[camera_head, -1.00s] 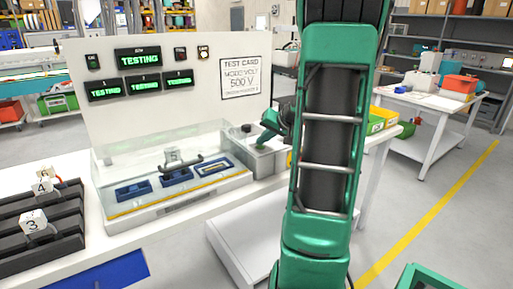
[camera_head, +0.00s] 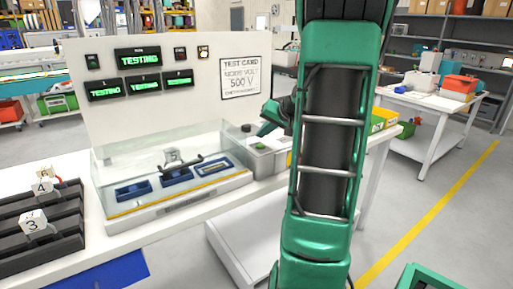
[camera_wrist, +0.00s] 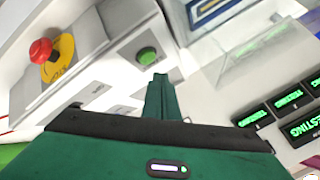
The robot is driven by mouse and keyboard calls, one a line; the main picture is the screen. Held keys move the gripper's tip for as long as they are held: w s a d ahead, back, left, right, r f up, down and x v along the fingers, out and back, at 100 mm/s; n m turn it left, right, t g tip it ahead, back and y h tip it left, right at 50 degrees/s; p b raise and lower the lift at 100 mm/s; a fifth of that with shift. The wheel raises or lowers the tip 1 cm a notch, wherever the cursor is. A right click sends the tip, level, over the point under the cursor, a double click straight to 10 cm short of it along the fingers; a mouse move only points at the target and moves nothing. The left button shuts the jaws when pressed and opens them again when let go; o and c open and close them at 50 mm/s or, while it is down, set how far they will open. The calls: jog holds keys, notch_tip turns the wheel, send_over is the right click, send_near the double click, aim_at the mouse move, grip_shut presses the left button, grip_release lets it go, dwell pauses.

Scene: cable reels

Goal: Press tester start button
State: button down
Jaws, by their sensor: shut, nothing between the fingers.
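The tester's green start button (camera_wrist: 147,55) shows in the wrist view on the light control panel (camera_wrist: 110,70). My gripper (camera_wrist: 158,82) is shut and empty, its fingertips just below the button in the picture, with a visible gap. In the head view my gripper (camera_head: 265,130) is above the tester's control box (camera_head: 268,160). The upper display (camera_head: 138,58) and the three smaller displays (camera_head: 104,90) show green TESTING text.
A red emergency stop (camera_wrist: 41,50) on a yellow base sits on the same panel. A clear cover (camera_head: 165,160) encloses blue fixtures left of the control box. A test card (camera_head: 240,79) reads 500 V.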

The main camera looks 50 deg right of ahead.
aim_at(263, 146)
jog(key=shift+r, duration=1.95)
